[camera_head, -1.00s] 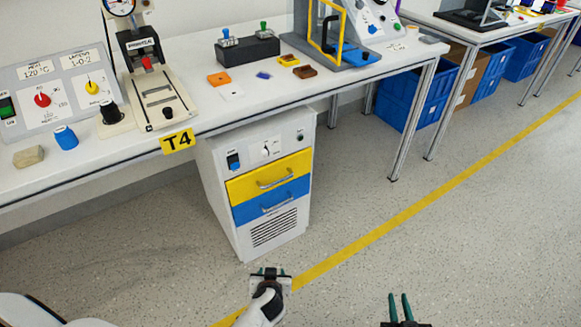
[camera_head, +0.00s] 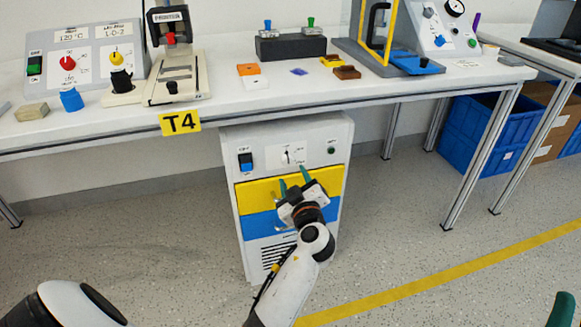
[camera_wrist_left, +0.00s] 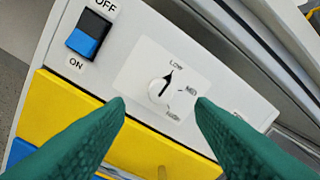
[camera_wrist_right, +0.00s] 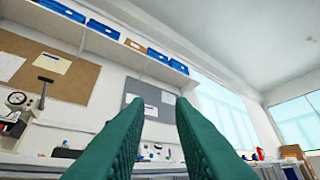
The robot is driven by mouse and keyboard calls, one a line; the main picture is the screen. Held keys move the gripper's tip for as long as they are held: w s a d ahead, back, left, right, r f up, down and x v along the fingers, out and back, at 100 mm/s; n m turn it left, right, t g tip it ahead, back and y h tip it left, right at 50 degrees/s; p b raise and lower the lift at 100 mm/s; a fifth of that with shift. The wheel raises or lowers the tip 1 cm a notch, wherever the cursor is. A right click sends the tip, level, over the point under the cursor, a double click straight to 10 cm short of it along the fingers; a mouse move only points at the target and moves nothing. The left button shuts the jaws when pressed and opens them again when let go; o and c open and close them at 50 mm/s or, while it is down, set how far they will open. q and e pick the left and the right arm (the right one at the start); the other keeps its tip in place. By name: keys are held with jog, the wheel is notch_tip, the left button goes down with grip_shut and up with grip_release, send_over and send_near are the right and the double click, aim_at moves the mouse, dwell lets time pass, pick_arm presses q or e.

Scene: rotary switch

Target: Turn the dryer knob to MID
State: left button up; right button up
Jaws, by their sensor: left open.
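The dryer (camera_head: 237,215) is a white cabinet under the bench, with a yellow and a blue drawer. Its small white knob (camera_wrist_left: 159,91) sits on a white label plate, and the dark pointer mark points up toward LOW. MID is printed to the right of the knob and HIGH below MID, at lower right. The knob also shows in the head view (camera_head: 288,156). My left gripper (camera_head: 294,178) is open before the panel, just below the knob. In the left wrist view its green fingers (camera_wrist_left: 160,104) flank the knob without touching it. My right gripper (camera_wrist_right: 159,98) is open and empty, facing the wall shelf.
A blue OFF/ON rocker switch (camera_wrist_left: 89,34) is left of the knob, and a green button (camera_head: 331,150) is at the panel's right. The bench top (camera_head: 215,98) with its T4 tag overhangs above the dryer. A drawer handle (camera_head: 277,224) sticks out below.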

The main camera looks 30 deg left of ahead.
aim_at(288, 162)
pick_arm(q)
jog(key=x, duration=0.6)
jog(key=shift+f, duration=0.1)
jog(key=shift+c, duration=0.4)
jog(key=c, duration=0.9)
